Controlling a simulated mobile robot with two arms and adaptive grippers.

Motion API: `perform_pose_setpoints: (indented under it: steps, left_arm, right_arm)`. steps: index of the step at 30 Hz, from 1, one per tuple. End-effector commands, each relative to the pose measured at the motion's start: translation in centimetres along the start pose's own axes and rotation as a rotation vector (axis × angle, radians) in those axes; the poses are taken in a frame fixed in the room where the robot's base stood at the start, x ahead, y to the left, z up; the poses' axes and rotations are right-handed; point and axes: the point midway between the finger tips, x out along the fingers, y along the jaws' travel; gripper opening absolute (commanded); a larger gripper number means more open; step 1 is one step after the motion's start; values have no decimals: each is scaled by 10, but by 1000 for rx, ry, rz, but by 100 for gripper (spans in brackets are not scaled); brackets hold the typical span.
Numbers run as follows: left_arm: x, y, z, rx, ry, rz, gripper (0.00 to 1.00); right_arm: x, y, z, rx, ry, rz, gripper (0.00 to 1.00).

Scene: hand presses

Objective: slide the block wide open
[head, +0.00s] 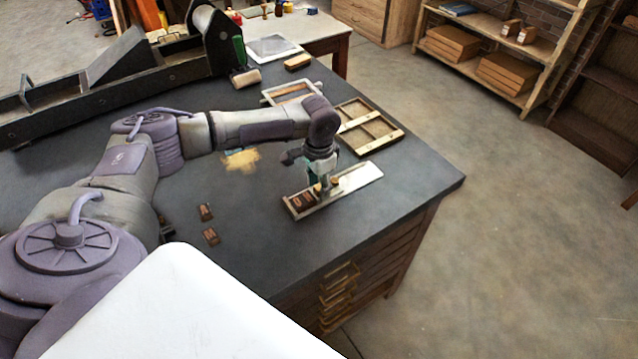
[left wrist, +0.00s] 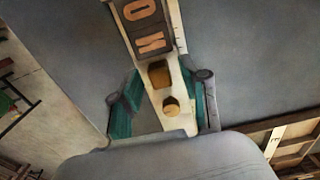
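A long shallow composing stick (head: 358,179) lies on the dark worktop. Dark letter blocks (head: 304,200) sit at its left end; two show as orange-faced letters in the left wrist view (left wrist: 147,30). Beside them is a small brown sliding block (left wrist: 159,73) with a round brass knob (left wrist: 171,106) near it. My left gripper (head: 322,186) is over the stick at this block. Its green fingers (left wrist: 160,88) stand apart on either side of the block and knob, with gaps visible; I see no clear contact. The right gripper is not in view.
Two loose letter blocks (head: 208,225) lie left of the stick. Wooden frames (head: 368,126) lie behind it. A large dark press (head: 120,70) stands at the back left. The stick's right part is bare, and worktop in front is clear.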

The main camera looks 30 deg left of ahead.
Motion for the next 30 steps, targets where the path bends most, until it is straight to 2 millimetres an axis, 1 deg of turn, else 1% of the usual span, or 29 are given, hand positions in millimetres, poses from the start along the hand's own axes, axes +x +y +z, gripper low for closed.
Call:
perform_pose_setpoints:
  steps: [1,7,15,18,20,23,24,27,30]
  left_arm:
    - [0,0,0,0,0,0,33]
    - [0,0,0,0,0,0,0]
    - [0,0,0,0,0,0,0]
    - [-1,0,-6,0,1,0,0]
    - [-1,1,-15,0,2,0,0]
    - [0,1,-37,-2,4,1,0]
    - [0,1,-46,-1,5,1,0]
    - [1,1,-68,-2,4,1,0]
    - [-1,1,-81,-2,3,1,0]
  right_arm:
    - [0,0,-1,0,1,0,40]
    - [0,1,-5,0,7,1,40]
    - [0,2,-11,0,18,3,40]
    - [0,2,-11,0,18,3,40]
    - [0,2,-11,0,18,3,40]
    - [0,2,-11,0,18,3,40]
    - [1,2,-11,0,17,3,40]
    - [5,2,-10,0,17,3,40]
    - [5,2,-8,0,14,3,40]
